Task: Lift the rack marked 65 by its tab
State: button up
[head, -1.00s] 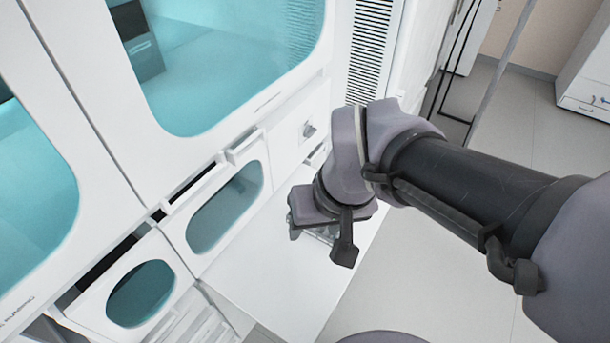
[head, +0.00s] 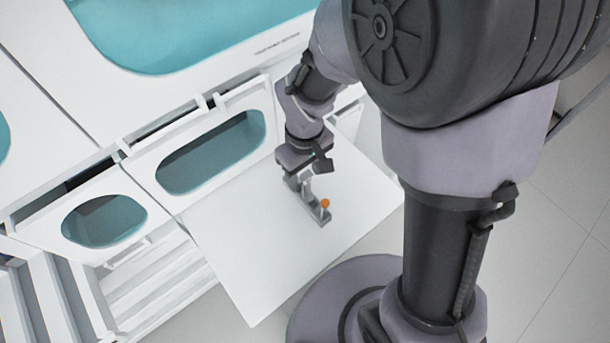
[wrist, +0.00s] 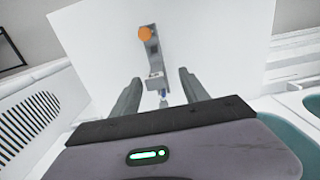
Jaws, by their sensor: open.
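A small narrow grey rack (head: 321,214) lies on a white shelf. An orange ball-like piece (head: 325,203) is at its far end. In the wrist view the rack (wrist: 152,50) runs away from me, with the orange piece (wrist: 145,33) at the top and a paler block (wrist: 155,81) at its near end. A small blue bit shows just below that block. No number is readable, and I cannot tell which part is the tab. My gripper (wrist: 160,78) is open, its fingers on either side of the rack's near end. In the head view my gripper (head: 297,184) is over that end; contact is unclear.
The white shelf (head: 250,270) is otherwise bare and juts out from a white cabinet with teal windows (head: 210,152). White slatted steps or racks (head: 150,285) stand at lower left. Grey floor (head: 540,260) is open at right.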

aim_at(307, 182)
jog(key=f+b, duration=0.1)
jog(key=f, duration=0.1)
jog(key=f+b, duration=0.1)
jog(key=w+f+b, duration=0.1)
jog(key=f, duration=0.1)
jog(key=shift+d+f, duration=0.2)
jog(key=shift+f, duration=0.1)
jog(key=shift+r, duration=0.1)
jog(key=shift+c, duration=1.1)
grip_shut()
